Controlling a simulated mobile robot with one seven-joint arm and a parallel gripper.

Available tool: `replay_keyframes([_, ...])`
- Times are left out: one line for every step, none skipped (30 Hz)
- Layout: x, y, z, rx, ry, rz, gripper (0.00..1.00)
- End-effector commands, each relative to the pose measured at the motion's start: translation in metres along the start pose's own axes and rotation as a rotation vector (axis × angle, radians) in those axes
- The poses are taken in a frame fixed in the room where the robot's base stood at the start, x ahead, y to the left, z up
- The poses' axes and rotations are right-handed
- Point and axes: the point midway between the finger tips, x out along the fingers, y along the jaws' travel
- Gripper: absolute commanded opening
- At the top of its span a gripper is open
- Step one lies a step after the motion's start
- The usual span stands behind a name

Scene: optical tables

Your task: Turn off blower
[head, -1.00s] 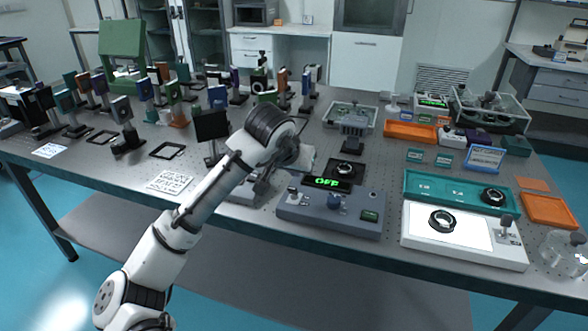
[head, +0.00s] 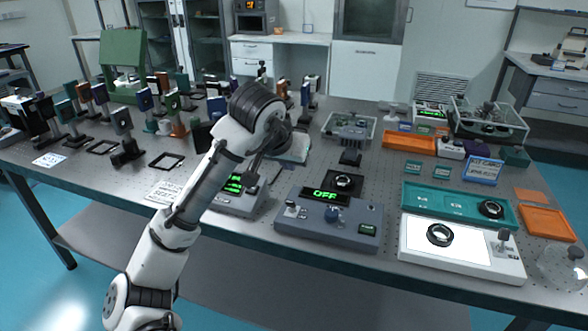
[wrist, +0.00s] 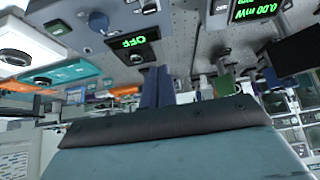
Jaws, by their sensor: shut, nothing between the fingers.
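A grey control box (head: 330,236) stands at the table's front middle. No readable label tells me whether this box is the blower. My gripper (head: 252,181) is shut and empty, left of the grey box and apart from it, above a second box (head: 240,204). My arm partly hides that box. In the wrist view the closed fingers (wrist: 157,76) point towards the table equipment.
In the wrist view another display (wrist: 255,10) reads 0.00 mW. A white light panel (head: 462,252) and teal tray (head: 455,203) stand to the right. Many optic mounts crowd the left and back. An orange tray (head: 408,143) lies behind. Perforated tabletop is bare between boxes and trays.

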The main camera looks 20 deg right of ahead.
Motion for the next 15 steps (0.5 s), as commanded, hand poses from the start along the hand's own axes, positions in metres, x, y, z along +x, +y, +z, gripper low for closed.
replay_keyframes([-0.007, 0.001, 0.002, 0.002, 0.002, 0.0, 0.0])
replay_keyframes([-0.011, 0.001, 0.003, 0.002, 0.002, 0.0, 0.0])
replay_keyframes([-0.015, 0.001, 0.004, 0.002, 0.0, 0.0, 0.0])
replay_keyframes([-0.018, 0.001, 0.004, 0.001, 0.001, 0.0, 0.0])
replay_keyframes([-0.02, 0.001, 0.004, 0.001, 0.001, 0.0, 0.0])
replay_keyframes([-0.023, 0.001, 0.005, 0.001, 0.001, 0.0, 0.0])
replay_keyframes([-0.024, 0.001, 0.005, 0.001, 0.0, -0.001, 0.0])
replay_keyframes([-0.025, 0.001, 0.006, 0.001, 0.0, -0.001, 0.0])
replay_keyframes([-0.025, 0.001, 0.006, 0.001, -0.001, 0.0, 0.0])
replay_keyframes([-0.026, 0.001, 0.006, 0.001, -0.001, 0.0, 0.0])
replay_keyframes([-0.026, 0.001, 0.006, 0.001, -0.001, 0.0, 0.0])
replay_keyframes([-0.026, 0.001, 0.006, 0.001, -0.001, 0.0, 0.0])
replay_keyframes([-0.026, 0.001, 0.006, 0.001, -0.001, 0.0, 0.0])
replay_keyframes([-0.026, 0.001, 0.006, 0.001, -0.001, 0.0, 0.0])
replay_keyframes([-0.026, 0.001, 0.006, 0.001, -0.001, 0.0, 0.0])
